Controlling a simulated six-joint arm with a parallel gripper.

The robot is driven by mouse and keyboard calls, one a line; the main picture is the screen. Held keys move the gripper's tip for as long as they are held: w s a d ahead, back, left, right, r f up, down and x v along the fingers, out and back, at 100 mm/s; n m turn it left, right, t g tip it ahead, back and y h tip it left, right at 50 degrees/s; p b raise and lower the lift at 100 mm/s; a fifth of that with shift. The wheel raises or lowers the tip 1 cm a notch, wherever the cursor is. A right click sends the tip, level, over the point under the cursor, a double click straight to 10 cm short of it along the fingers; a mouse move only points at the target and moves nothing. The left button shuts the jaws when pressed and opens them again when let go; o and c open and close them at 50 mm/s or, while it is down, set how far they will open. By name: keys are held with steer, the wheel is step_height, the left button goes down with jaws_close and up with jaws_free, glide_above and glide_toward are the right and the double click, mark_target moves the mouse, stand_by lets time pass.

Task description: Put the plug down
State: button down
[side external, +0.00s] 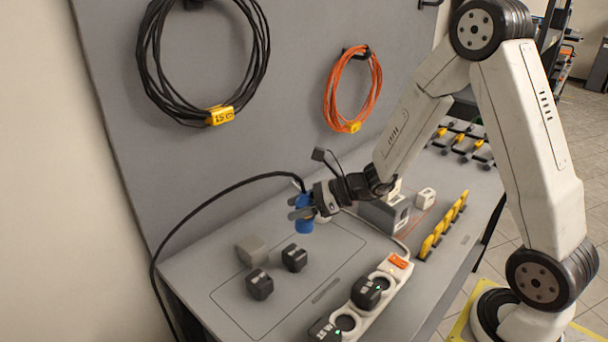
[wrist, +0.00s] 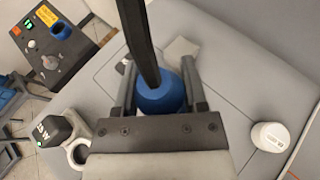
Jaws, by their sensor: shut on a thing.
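My gripper (side external: 302,207) is shut on a blue plug (side external: 304,226), held above the grey bench top (side external: 325,262). In the wrist view the blue plug (wrist: 160,98) sits between the two fingers of my gripper (wrist: 162,92). A thick black cable (wrist: 140,40) runs up from the plug in that view. In the side view a black cable (side external: 215,198) arcs from the bench's left edge up to my gripper. The plug's front end is partly hidden by the fingers.
A white power strip (side external: 398,276) holds black adapters (side external: 366,292). A control box (wrist: 30,45) has a blue socket (wrist: 61,28). A white piece (wrist: 270,136) lies right in the wrist view.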

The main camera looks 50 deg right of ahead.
steer(key=s+d, duration=0.1)
steer(key=d, duration=0.1)
steer(key=s+d, duration=0.1)
steer(key=d, duration=0.1)
steer(key=shift+s, duration=0.3)
steer(key=shift+w, duration=0.1)
steer(key=shift+w+d+f, duration=0.1)
steer(key=shift+w+f, duration=1.45)
steer(key=shift+w, duration=0.65)
steer(key=shift+w+f, duration=1.55)
steer(key=shift+w, duration=0.65)
steer(key=shift+w+d+f, duration=0.1)
steer(key=shift+w+f, duration=1.45)
steer(key=shift+w, duration=0.65)
steer(key=shift+w+f, duration=0.3)
steer(key=shift+f, duration=1.5)
